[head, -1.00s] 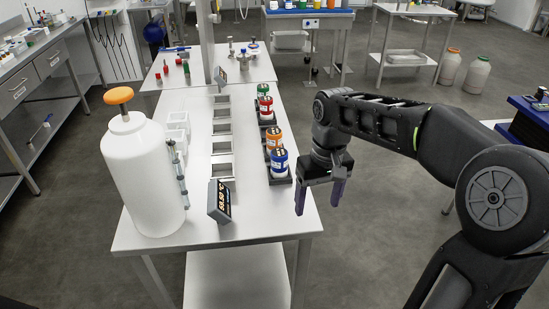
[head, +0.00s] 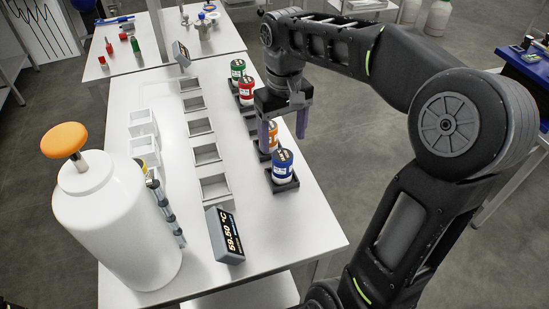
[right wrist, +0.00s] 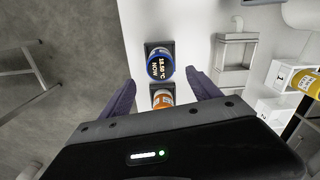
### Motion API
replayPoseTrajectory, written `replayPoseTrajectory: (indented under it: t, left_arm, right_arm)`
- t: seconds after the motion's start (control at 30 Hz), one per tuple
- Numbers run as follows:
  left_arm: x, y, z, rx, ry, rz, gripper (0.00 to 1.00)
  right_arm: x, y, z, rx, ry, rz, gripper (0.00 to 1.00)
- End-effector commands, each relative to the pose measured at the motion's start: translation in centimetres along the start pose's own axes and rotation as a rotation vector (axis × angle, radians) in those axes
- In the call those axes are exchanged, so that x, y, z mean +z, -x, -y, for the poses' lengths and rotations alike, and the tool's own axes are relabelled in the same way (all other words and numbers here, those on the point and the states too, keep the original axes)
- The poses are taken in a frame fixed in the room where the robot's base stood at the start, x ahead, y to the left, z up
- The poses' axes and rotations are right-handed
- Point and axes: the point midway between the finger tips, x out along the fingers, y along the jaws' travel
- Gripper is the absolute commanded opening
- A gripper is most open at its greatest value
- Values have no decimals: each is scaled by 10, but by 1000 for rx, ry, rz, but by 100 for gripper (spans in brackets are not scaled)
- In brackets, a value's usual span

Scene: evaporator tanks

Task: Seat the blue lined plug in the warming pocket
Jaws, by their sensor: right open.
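The blue lined plug (head: 282,164) stands upright in a black holder (head: 283,185) at the right edge of the white table, nearest me in a row of coloured plugs. A row of square grey-rimmed pockets (head: 214,187) runs along the table left of the plugs; I cannot tell which is the warming pocket. My right gripper (head: 285,133) is open and empty, above the orange plug (head: 264,139), beyond the blue one. My left gripper is not in view.
A white tank with an orange cap (head: 115,220) stands at the left. A grey display (head: 226,235) reading 59.50 °C sits near the front pocket. Green (head: 238,70) and red (head: 246,90) plugs stand farther back. White open boxes (head: 143,122) stand left of the pockets.

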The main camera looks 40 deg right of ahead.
Motion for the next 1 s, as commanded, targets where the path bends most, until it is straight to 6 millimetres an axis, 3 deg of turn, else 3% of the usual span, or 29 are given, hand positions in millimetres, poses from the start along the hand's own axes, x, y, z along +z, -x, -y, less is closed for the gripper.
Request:
replayPoseTrajectory:
  t: [0.23,0.5,0.83,1.0]
  left_arm:
    - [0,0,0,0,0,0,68]
    - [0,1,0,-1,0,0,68]
    - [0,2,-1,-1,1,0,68]
    - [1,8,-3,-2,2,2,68]
  right_arm:
    - [0,-3,0,0,0,1,72]
    - [0,-26,0,0,0,1,72]
    - [0,-29,0,0,0,1,72]
    - [2,-49,1,0,1,5,72]
